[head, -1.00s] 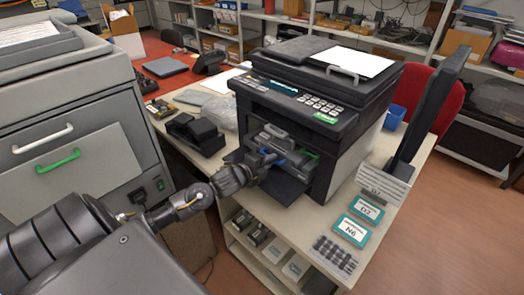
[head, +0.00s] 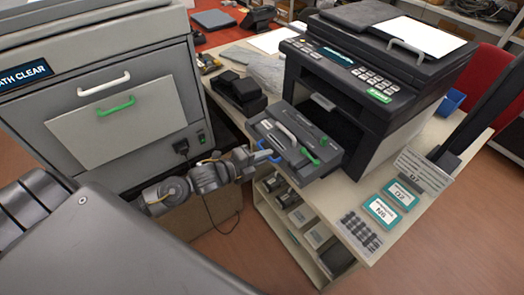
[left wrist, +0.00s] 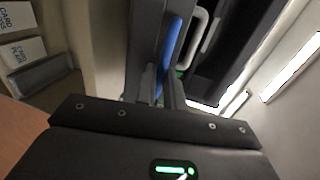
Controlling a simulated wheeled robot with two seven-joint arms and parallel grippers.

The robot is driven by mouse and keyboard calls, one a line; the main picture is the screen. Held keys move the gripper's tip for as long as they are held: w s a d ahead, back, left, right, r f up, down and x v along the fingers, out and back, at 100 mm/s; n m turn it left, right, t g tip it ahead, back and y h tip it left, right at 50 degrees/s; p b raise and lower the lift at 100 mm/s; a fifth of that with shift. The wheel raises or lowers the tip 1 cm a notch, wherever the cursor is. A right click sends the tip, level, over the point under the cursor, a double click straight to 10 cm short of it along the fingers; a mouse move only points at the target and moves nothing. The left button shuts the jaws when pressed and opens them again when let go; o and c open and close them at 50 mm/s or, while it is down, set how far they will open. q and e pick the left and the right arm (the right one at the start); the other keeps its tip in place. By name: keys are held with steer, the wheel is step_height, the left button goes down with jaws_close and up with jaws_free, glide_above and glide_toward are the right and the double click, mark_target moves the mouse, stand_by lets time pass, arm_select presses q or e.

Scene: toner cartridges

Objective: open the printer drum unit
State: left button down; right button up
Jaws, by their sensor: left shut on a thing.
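The black printer (head: 385,75) stands on the cream table, its front open. The grey drum unit (head: 296,140) is slid out of the printer's front toward me. It has a blue handle (head: 264,152) at its front, a light grey handle (head: 286,133) on top and a green lever (head: 309,156) at the right. My left gripper (head: 256,162) is shut on the blue handle. The blue handle also shows between the fingers in the left wrist view (left wrist: 172,42). The fingertips are small and partly hidden in the head view. My right gripper is not in view.
A grey cabinet (head: 110,105) with white and green handles stands at the left. A black device (head: 240,92) sits on the table left of the printer. Teal-edged cards (head: 383,211) lie at the right front. Shelves (head: 285,233) under the table hold several items.

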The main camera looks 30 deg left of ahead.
arm_select(q)
steer(key=shift+s, duration=0.2)
steer(key=c, duration=1.5)
jaws_free()
steer(key=shift+a, duration=0.1)
steer(key=shift+s, duration=0.1)
steer(key=b+v, duration=0.2)
steer(key=v, duration=0.8)
steer(key=shift+s+a, duration=0.15)
steer(key=shift+s, duration=0.15)
steer(key=shift+r, duration=0.1)
